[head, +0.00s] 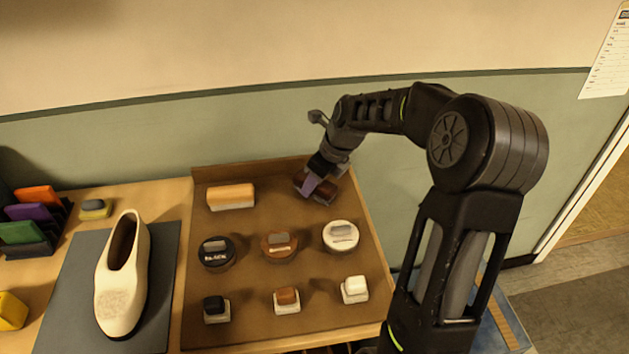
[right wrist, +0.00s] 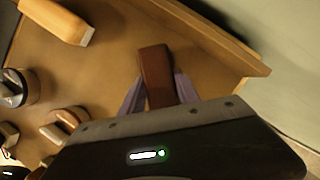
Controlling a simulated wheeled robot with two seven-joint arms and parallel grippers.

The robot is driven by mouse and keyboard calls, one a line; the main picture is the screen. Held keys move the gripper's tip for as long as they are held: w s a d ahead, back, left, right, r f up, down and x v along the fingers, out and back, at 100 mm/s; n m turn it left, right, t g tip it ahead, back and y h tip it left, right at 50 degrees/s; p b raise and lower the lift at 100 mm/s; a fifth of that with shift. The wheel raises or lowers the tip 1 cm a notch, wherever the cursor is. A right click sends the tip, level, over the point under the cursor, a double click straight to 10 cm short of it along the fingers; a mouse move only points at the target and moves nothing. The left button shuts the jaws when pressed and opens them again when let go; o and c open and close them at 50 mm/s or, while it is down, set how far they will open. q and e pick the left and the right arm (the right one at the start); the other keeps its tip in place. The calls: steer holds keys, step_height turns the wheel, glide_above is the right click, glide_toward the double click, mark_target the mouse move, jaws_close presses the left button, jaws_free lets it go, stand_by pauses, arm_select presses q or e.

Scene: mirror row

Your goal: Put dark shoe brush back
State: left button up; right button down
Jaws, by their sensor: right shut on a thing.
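The dark shoe brush (head: 317,188) has a dark brown back and is at the far right corner of the brown tray (head: 236,277). My right gripper (head: 318,181) is shut on it from above. In the right wrist view the brush (right wrist: 155,75) sits between the two purple-grey fingers of my right gripper (right wrist: 156,92), over the tray's bare corner. I cannot tell whether the brush touches the tray floor. My left gripper is not in view.
A light brush (head: 231,196) lies at the tray's far left. Black, brown and white tins (head: 279,246) form the middle row, with small daubers (head: 287,300) in front. A cream shoe (head: 123,275) stands on a grey mat (head: 67,311) to the left. The wall is close behind.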

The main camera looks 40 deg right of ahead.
steer(key=shift+f, duration=0.1)
steer(key=c, duration=0.9)
jaws_free()
steer(key=v, duration=1.2)
steer(key=shift+b, duration=0.3)
